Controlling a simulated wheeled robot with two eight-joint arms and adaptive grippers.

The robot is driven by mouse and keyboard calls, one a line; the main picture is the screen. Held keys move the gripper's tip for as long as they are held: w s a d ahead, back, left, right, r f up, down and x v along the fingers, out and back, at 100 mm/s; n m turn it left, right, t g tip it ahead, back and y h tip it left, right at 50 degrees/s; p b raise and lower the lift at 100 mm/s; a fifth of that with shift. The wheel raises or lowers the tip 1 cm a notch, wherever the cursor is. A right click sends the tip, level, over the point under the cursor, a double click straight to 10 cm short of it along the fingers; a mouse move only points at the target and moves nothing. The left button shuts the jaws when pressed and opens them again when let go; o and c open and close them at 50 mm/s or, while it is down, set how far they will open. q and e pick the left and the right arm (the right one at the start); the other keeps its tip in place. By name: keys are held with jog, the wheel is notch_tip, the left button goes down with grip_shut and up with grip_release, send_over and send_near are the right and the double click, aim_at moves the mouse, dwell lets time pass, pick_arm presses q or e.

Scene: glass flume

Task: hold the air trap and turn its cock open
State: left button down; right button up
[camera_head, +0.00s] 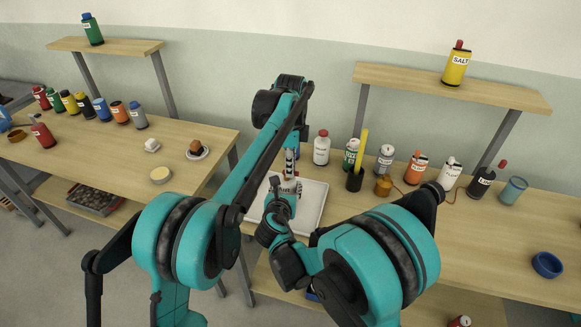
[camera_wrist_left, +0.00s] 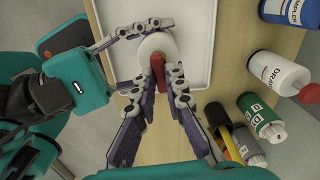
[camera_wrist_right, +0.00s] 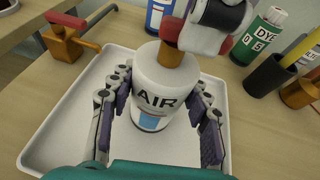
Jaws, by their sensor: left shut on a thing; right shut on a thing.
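The air trap is a white bottle marked AIR (camera_wrist_right: 155,88) with a brass neck (camera_wrist_right: 170,56), upright on a white tray (camera_wrist_right: 62,112). Its red cock handle (camera_wrist_right: 169,29) crosses the top; the left wrist view shows the handle (camera_wrist_left: 157,68) over the round white top (camera_wrist_left: 152,44). My right gripper (camera_wrist_right: 158,118) is shut around the bottle's body, one finger on each side. My left gripper (camera_wrist_left: 160,88) is shut on the red handle from above, and its fingertip hides part of the handle in the right wrist view. In the head view my arms mostly hide the trap.
Several labelled bottles, such as a green dye bottle (camera_wrist_right: 258,36) and a white one (camera_head: 321,150), stand close behind and right of the tray. A dark cup with a yellow stick (camera_head: 355,180) is near them. A brass piece with a red lever (camera_wrist_right: 66,42) sits farther left.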

pick_arm(q)
jog(key=n, duration=0.4)
jog(key=shift+w, duration=0.25)
jog(key=n, duration=0.4)
jog(key=shift+w, duration=0.15)
jog(key=n, duration=0.3)
jog(key=shift+w+a, duration=0.15)
jog(key=shift+w+a+n, duration=0.1)
jog(key=shift+a+n, duration=0.05)
jog(key=shift+n, duration=1.85)
jog(key=c, duration=1.6)
grip_release()
jog(key=shift+o, duration=0.2)
